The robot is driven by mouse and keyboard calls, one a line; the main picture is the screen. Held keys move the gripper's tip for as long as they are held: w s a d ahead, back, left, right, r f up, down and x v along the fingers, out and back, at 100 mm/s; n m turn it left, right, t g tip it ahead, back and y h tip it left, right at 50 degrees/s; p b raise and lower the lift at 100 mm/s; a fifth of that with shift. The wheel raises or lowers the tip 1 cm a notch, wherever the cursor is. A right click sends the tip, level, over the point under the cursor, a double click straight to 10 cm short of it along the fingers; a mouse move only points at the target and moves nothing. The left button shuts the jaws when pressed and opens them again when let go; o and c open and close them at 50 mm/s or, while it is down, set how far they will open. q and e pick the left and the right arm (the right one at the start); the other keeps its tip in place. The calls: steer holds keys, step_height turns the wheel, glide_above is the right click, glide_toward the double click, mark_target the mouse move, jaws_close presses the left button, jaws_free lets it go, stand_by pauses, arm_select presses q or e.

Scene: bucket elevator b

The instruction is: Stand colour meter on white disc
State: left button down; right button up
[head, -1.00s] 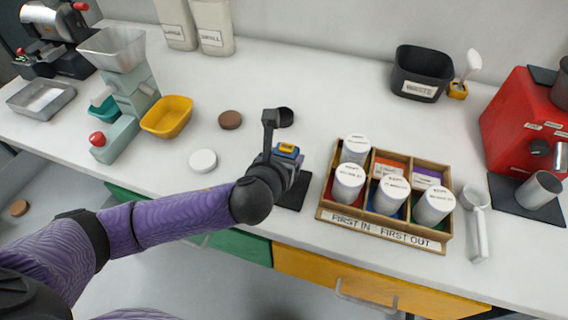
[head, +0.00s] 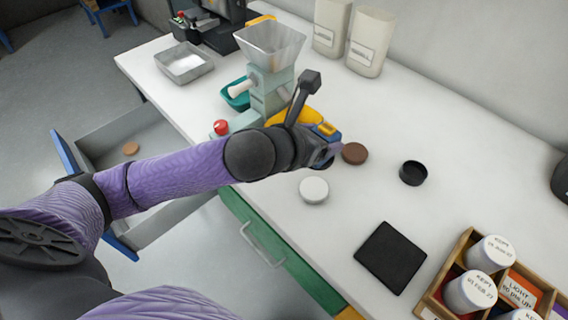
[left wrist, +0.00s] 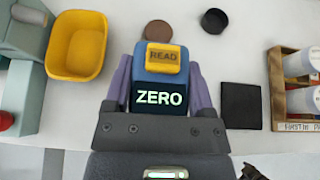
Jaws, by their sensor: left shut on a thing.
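The colour meter is a blue block with a yellow READ button and a dark display reading ZERO, clear in the left wrist view (left wrist: 160,75). My left gripper (left wrist: 160,92) is shut on it, one purple finger on each side. In the head view the meter (head: 325,133) is partly hidden by my left gripper (head: 326,152), near the yellow tub and a brown disc. The white disc (head: 314,190) lies on the counter, just nearer than the gripper. It does not show in the left wrist view. My right gripper is not in view.
A brown disc (head: 354,153), a black round cap (head: 413,172) and a bare black mat (head: 390,257) lie to the right. A grinder with a hopper (head: 270,45) and the yellow tub (left wrist: 78,45) stand left. A wooden rack (head: 462,252) holds white jars at the right.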

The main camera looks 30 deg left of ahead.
arm_select(q)
steer(key=f+b, duration=0.2)
steer(key=f, duration=0.3)
steer(key=f+b, duration=0.2)
steer(key=f, duration=0.2)
steer(key=shift+s+d+f, duration=0.2)
steer(key=shift+f, duration=0.15)
steer(key=shift+r, duration=0.2)
jaws_free()
steer(key=shift+f, duration=0.1)
steer(key=shift+s+r+p, duration=0.15)
steer(key=shift+r+p, duration=0.05)
steer(key=shift+p, duration=0.1)
steer(key=p+v, duration=0.3)
steer(key=v, duration=0.8)
steer(key=shift+s, duration=0.3)
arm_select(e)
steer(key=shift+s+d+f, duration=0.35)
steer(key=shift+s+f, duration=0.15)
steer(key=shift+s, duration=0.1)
arm_select(q)
steer(key=shift+a+r, duration=0.1)
steer(key=shift+a, duration=0.05)
